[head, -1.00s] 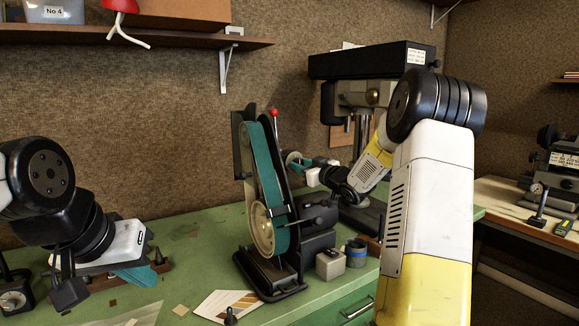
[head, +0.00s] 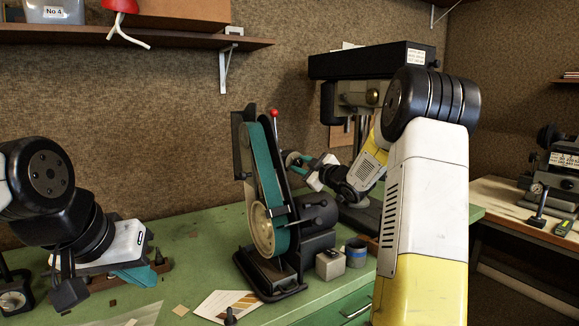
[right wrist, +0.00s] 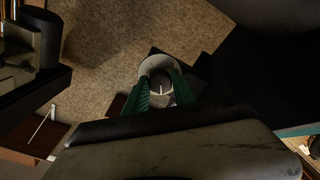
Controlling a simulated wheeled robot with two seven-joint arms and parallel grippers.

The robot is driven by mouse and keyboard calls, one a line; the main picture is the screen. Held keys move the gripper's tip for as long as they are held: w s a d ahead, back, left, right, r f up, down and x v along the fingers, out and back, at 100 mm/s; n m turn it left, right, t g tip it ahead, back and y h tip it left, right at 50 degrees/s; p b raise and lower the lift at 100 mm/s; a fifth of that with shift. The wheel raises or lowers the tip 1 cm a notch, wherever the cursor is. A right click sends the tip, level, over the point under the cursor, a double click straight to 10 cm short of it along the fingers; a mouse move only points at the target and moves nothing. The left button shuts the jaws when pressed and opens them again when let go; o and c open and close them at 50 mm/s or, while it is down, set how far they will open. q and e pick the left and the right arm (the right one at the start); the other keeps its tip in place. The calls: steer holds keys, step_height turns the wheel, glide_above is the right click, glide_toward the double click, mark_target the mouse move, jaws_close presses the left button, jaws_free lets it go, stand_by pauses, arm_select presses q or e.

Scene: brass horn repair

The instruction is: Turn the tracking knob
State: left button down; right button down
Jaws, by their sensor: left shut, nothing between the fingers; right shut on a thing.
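The belt sander (head: 268,205) stands on the green bench in the head view, with an upright teal belt. The tracking knob (right wrist: 160,72) shows in the right wrist view as a pale round cap with a thin white mark on its darker face. My right gripper (right wrist: 161,90) has its green fingers shut on opposite sides of the knob. In the head view the right gripper (head: 298,160) is at the sander's upper right side, and its fingers partly hide the knob. My left gripper (head: 145,275) is shut and empty, low over the bench at the left.
A red-tipped lever (head: 275,115) rises just behind the belt. A drill press (head: 372,65) stands behind the right arm. A small grey block (head: 330,264) and a blue-banded tin (head: 355,253) sit right of the sander. A card (head: 226,305) lies in front.

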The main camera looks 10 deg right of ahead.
stand_by(0.4)
steer(key=c, duration=1.1)
jaws_free()
steer(key=shift+o, duration=0.2)
steer(key=v, duration=0.8)
steer(key=shift+a+r, duration=0.1)
